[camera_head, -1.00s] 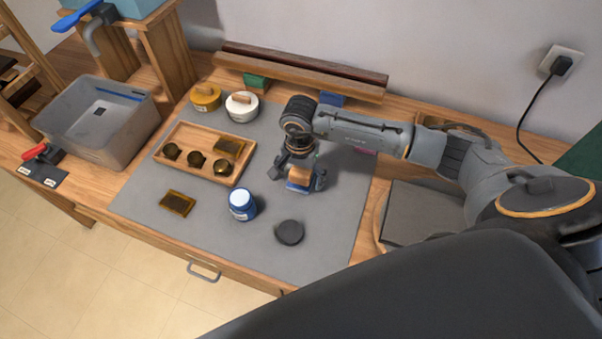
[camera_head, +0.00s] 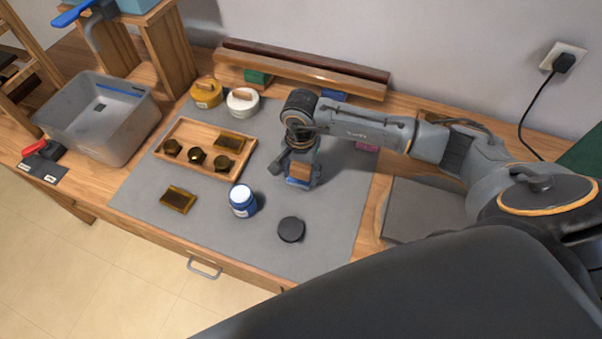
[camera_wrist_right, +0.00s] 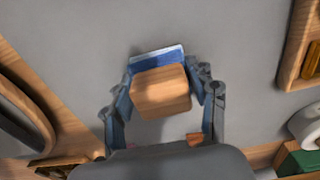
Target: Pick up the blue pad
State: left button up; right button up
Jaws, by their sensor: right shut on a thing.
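The blue pad is a wooden block with a blue layer on one side. In the head view the blue pad (camera_head: 298,183) is at the right gripper, over the grey mat. In the right wrist view its wooden block (camera_wrist_right: 160,92) faces the camera, with the blue layer (camera_wrist_right: 157,57) beyond it. My right gripper (camera_head: 297,174) has its fingers on both sides of the block and is shut on it. The right gripper also shows in the wrist view (camera_wrist_right: 166,84). I cannot tell whether the pad touches the mat. My left gripper is not in view.
A blue-and-white jar (camera_head: 242,201) and a black disc (camera_head: 291,229) stand nearby on the mat (camera_head: 325,220). A wooden tray (camera_head: 205,173) with brass parts is to the left.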

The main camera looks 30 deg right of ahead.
notch_tip(320, 180, up, 2)
jog(key=shift+r+b, duration=0.15)
jog(key=shift+b, duration=0.55)
jog(key=s+a+r+b, duration=0.3)
jog(key=s+a+r, duration=0.6)
jog(key=s+r, duration=0.1)
jog(key=shift+s, duration=0.35)
jog(key=o, duration=0.7)
jog(key=c, duration=0.4)
jog(key=shift+c, duration=0.2)
jog(key=shift+w+f, duration=0.1)
